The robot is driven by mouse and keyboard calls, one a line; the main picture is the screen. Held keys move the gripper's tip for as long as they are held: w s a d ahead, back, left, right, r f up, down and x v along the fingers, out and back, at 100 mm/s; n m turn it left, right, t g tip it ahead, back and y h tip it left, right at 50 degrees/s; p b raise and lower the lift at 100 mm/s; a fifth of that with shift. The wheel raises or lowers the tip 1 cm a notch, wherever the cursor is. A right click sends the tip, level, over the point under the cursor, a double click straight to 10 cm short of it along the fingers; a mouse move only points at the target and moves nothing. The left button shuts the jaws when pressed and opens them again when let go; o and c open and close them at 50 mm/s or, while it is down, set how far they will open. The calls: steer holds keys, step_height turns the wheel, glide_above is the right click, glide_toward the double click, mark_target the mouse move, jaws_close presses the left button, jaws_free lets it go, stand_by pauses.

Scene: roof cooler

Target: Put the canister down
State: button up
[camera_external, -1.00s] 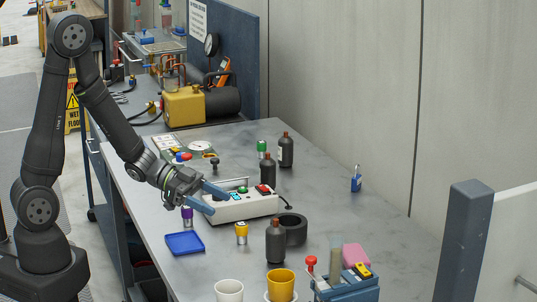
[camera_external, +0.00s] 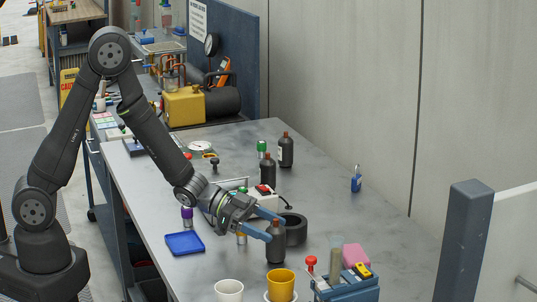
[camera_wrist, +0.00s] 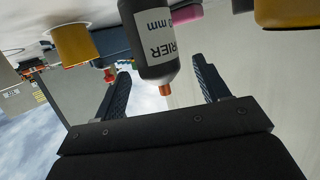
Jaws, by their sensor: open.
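My gripper (camera_external: 276,228) is open, low over the table. Its fingers are at the upper part of a dark bottle (camera_external: 276,248) with a red-brown cap. In the wrist view the bottle (camera_wrist: 150,50) hangs inverted, its capped end between the spread fingers (camera_wrist: 160,80), with gaps on both sides. Its white label shows dark lettering. Two more dark bottles stand farther back, one (camera_external: 286,152) behind the other (camera_external: 267,170). Small capped canisters stand about: a purple one (camera_external: 187,217), a green-topped one (camera_external: 262,148), and one (camera_external: 241,239) partly hidden by my gripper.
A dark ring (camera_external: 296,230) is right beside the bottle. A white control box (camera_external: 264,199) is behind my gripper. A blue tray (camera_external: 184,243), a white cup (camera_external: 229,291), a yellow mug (camera_external: 281,286) and a blue rack (camera_external: 347,291) are nearby. The table's right rear is mostly clear.

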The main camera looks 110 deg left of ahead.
steer(key=shift+x, duration=1.15)
steer(key=c, duration=1.3)
steer(key=shift+r, duration=0.1)
steer(key=shift+c, duration=0.2)
